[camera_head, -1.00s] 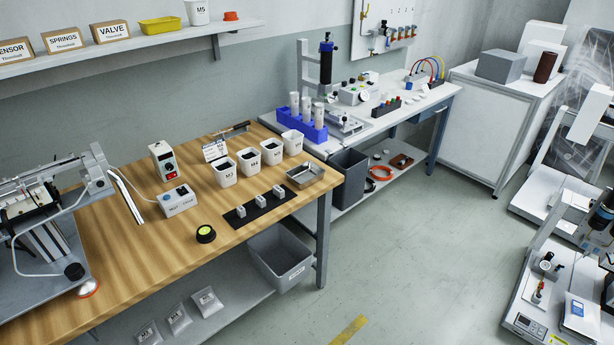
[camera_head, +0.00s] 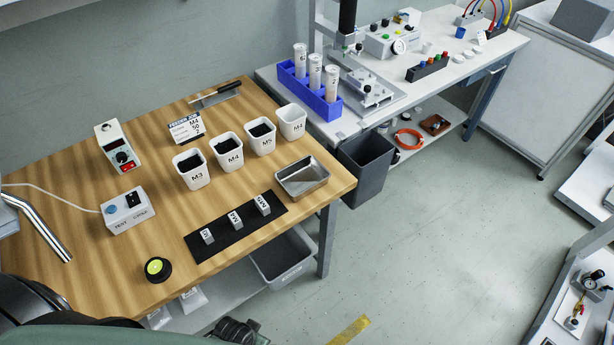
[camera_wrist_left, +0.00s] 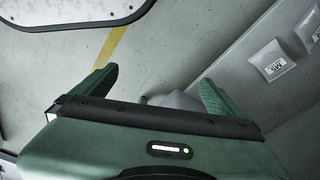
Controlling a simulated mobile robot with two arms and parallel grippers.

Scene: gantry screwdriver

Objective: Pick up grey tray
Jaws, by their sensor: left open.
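A shallow grey metal tray (camera_head: 302,185) lies empty on the wooden bench near its right front corner, right of the black mat. A deeper grey bin (camera_head: 283,262) sits on the shelf under the bench, partly hidden by the bench top. My left arm shows as a dark and green shape at the bottom left of the head view. In the left wrist view my left gripper (camera_wrist_left: 158,76) has its two green fingers wide apart, with nothing held. A grey shape (camera_wrist_left: 178,100) shows beyond and between the fingers, too hidden to name. My right gripper is not in view.
White packets (camera_wrist_left: 272,60) lie on the lower shelf.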

